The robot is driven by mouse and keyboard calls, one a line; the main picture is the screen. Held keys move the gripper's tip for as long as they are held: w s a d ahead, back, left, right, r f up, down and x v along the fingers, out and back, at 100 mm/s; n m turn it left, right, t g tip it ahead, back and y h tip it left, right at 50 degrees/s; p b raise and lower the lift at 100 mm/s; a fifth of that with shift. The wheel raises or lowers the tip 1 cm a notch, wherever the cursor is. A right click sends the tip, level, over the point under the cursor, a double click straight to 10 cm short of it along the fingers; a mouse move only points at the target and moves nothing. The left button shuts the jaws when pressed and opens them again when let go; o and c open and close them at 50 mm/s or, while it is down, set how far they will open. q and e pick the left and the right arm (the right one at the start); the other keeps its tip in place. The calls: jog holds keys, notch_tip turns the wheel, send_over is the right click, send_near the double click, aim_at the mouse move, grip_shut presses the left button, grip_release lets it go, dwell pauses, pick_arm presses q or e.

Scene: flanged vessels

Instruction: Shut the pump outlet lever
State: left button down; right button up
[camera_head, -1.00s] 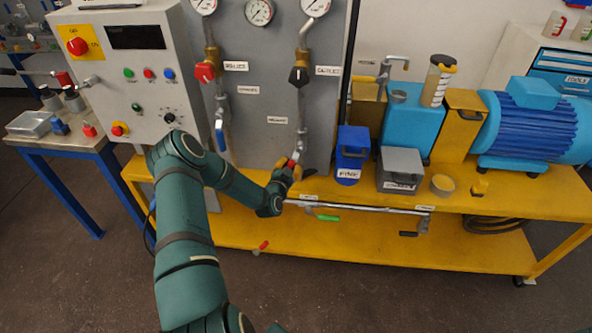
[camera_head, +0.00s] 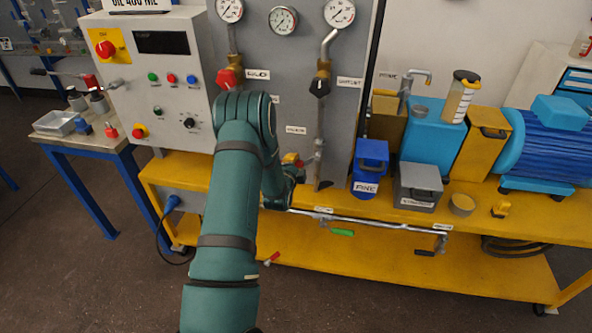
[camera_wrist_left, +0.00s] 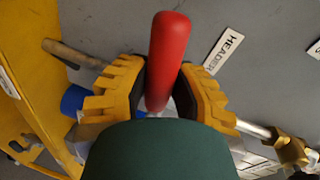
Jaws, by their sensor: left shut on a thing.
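A red lever handle (camera_wrist_left: 168,62) stands between the yellow fingers of my left gripper (camera_wrist_left: 165,92) in the left wrist view, and the fingers are shut on it. In the head view my left gripper (camera_head: 293,165) is at the lower part of the grey panel, just left of the right-hand pipe (camera_head: 320,130). A bit of red shows at its fingertips there, and the lever points left from the pipe. The label beside the handle in the wrist view seems to read HEADER; I cannot tell for sure whether this is the pump outlet lever. My right gripper is not in view.
A red valve knob (camera_head: 227,78) and a black valve knob (camera_head: 320,87) sit above on the pipes. A blue box (camera_head: 370,165) and grey box (camera_head: 418,185) stand right on the yellow bench (camera_head: 400,265). A green-handled lever (camera_head: 342,232) hangs from the front rail.

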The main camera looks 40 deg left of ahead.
pick_arm(q)
jog(key=shift+a+r+m+y, duration=0.15)
jog(key=shift+r+m+y, duration=0.25)
jog(key=shift+r+m, duration=0.5)
jog(key=c, duration=0.7)
grip_release()
jog(key=shift+c, duration=0.2)
jog(key=shift+f, duration=0.1)
jog(key=shift+s+d, duration=0.3)
jog(key=shift+s, duration=0.15)
jog(key=v, duration=1.1)
jog(key=shift+r, duration=0.3)
